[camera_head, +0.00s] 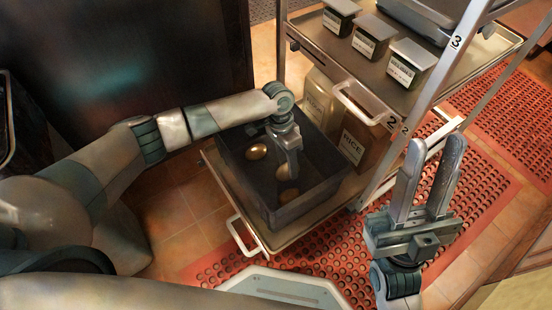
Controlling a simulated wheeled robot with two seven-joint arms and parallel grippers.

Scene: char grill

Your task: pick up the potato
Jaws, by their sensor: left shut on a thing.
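A dark rectangular bin (233,178) on the pulled-out lower shelf holds several brown potatoes. One potato (257,152) lies near the bin's back left. Another potato (288,195) lies near the front wall. My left gripper (291,172) reaches down into the bin, shut on a potato (283,173) whose surface is partly hidden by the fingers. My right gripper (432,175) is open and empty, pointing up to the right of the bin, away from the potatoes.
Rice packages (355,138) stand behind the bin on the lower shelf. The upper shelf (388,91) carries several lidded containers (371,41). A metal rack post (436,85) stands between the shelves and my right gripper. Red perforated mats (487,185) cover the floor.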

